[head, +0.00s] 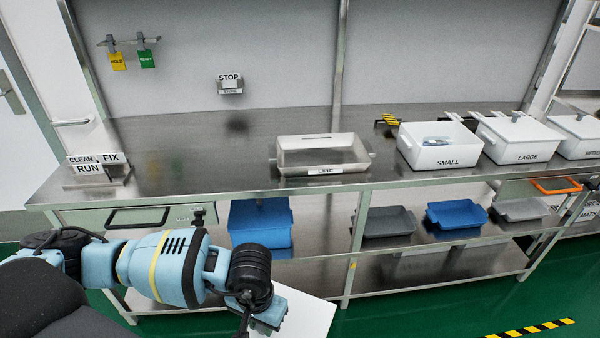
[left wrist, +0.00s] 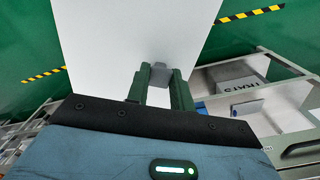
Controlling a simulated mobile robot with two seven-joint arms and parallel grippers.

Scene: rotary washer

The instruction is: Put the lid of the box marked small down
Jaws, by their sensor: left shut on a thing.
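The box marked SMALL (head: 436,155) stands on the steel bench, right of centre in the head view. It is white and open at the top, with something blue and grey inside. My left gripper (head: 262,316) is low in front of the bench. In the left wrist view my left gripper (left wrist: 160,78) is shut on the grey handle of a flat white lid (left wrist: 125,35). The lid also shows in the head view (head: 308,312), partly hidden behind the gripper and below bench height. My right gripper is not in view.
Beside the small box stand the lidded LARGE box (head: 520,152) and another lidded white box (head: 580,148). A clear-walled tray marked LINE (head: 323,171) sits left of it. The bench top (head: 210,150) is bare at centre left. Blue and grey trays lie on the shelf below.

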